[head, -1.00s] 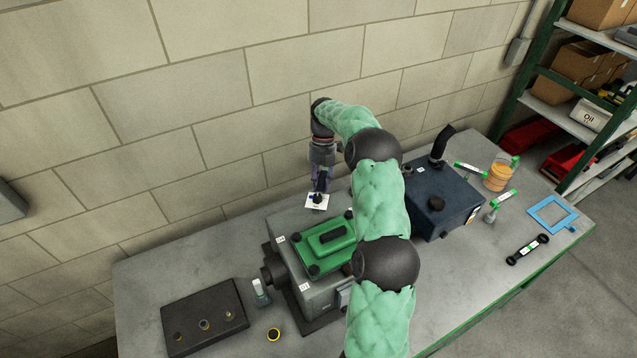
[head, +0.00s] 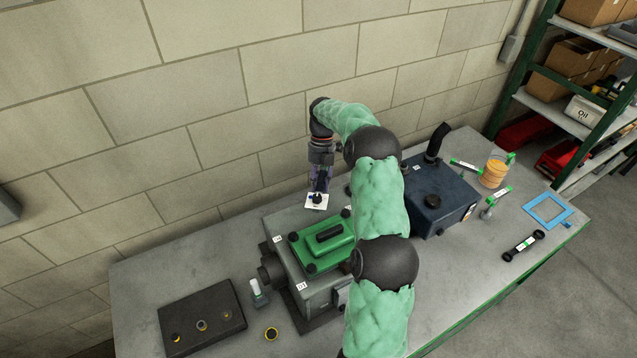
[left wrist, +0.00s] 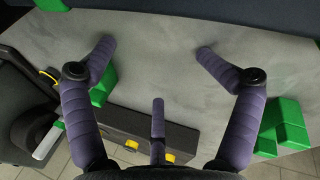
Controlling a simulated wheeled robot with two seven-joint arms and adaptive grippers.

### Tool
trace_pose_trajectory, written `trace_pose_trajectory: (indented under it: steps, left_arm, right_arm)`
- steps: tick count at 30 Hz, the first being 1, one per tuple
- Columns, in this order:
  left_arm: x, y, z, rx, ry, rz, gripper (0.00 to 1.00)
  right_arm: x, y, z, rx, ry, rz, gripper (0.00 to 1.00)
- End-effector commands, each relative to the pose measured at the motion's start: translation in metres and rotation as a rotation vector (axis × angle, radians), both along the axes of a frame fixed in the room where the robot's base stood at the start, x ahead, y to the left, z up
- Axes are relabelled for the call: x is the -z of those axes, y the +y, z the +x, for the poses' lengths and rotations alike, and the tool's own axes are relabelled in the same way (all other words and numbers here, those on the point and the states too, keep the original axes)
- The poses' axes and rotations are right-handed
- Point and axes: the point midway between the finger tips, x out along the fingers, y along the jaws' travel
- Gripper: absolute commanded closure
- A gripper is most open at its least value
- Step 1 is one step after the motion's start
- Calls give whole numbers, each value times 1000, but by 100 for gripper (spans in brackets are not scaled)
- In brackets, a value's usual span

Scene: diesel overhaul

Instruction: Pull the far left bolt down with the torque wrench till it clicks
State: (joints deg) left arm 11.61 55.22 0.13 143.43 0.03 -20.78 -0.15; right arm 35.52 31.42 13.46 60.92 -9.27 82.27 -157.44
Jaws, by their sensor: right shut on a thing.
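The engine block (head: 318,290) stands on the bench with a green cover (head: 322,246) on top. Dark bolt heads show at the cover's corners; the far left one (head: 293,237) is in plain view. My right gripper (head: 318,190) points down beyond the cover's back edge, on the wall side. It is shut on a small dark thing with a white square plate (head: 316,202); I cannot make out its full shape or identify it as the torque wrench. My left gripper (left wrist: 157,50) is open and empty over bare bench in the left wrist view; it is outside the head view.
A black tray (head: 203,318) with small round parts lies at front left, near a yellow-rimmed ring (head: 271,334). A dark blue box (head: 437,200) stands right of my right arm. An orange jar (head: 494,173) and blue frame (head: 548,210) lie further right. The wall borders the bench.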

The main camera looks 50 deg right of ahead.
Motion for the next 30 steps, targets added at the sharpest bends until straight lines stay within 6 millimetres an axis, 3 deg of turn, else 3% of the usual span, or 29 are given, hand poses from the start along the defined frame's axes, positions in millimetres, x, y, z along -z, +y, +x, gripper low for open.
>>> trace_pose_trajectory:
  steps: [30]
  left_arm:
    - [1,0,-1,1,2,0,16]
  right_arm:
    - [-1,-6,-15,0,-3,-3,100]
